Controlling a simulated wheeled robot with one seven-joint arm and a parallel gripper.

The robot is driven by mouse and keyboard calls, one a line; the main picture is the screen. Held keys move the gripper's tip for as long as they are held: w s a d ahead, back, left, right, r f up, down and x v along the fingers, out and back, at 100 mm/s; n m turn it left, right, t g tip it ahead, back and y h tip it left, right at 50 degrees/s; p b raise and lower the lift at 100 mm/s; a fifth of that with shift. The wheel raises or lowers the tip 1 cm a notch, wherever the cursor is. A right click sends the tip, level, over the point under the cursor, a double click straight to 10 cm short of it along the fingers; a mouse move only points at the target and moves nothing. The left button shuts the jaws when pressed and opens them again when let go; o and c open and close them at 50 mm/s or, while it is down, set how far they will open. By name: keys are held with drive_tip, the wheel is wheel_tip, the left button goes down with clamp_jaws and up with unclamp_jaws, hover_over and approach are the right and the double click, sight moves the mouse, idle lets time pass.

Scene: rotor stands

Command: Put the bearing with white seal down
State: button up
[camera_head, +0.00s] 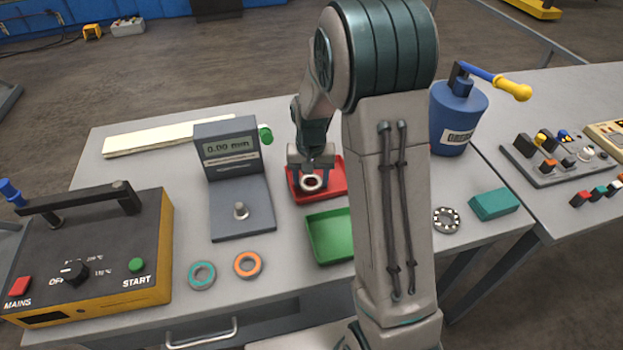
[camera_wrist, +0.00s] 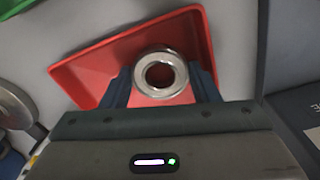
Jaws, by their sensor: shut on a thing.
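The bearing with white seal (camera_head: 312,182) is held in my gripper (camera_head: 313,176) over the red tray (camera_head: 333,192). In the wrist view the bearing (camera_wrist: 161,60) is a metal ring with a pale inner face, clasped between the two dark blue fingers of my gripper (camera_wrist: 161,78). The red tray (camera_wrist: 85,72) lies behind and below it. Whether the bearing touches the tray floor cannot be told.
A green tray (camera_head: 328,237) sits in front of the red one. A gauge (camera_head: 240,205) with a display stands to the left. Bearings with teal (camera_head: 202,275) and orange (camera_head: 248,265) seals lie in front. An open bearing (camera_head: 446,220) and a teal block (camera_head: 494,204) lie right.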

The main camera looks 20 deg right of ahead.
drive_tip(key=shift+s+f+b, duration=0.35)
drive_tip(key=shift+s+f, duration=0.2)
drive_tip(key=shift+f, duration=0.2)
drive_tip(key=o, duration=0.9)
drive_tip(key=shift+o, duration=0.2)
drive_tip(key=shift+r, duration=0.1)
drive_tip(key=shift+o, duration=0.2)
drive_tip(key=shift+r+p, duration=0.25)
drive_tip(key=shift+p, duration=0.1)
drive_tip(key=r, duration=1.2)
drive_tip(key=shift+w+r, duration=0.15)
drive_tip(key=shift+w, duration=0.15)
drive_tip(key=shift+s+r+n+t, duration=0.5)
drive_tip(key=shift+s+r, duration=0.2)
drive_tip(key=shift+s, duration=2.8)
drive_tip(key=shift+s+r+n+t, duration=0.5)
drive_tip(key=shift+s+r, duration=0.2)
drive_tip(key=shift+s, duration=2.85)
drive_tip(key=shift+s+r+n+t, duration=0.45)
drive_tip(key=shift+s+r, duration=0.25)
drive_tip(key=shift+s, duration=2.8)
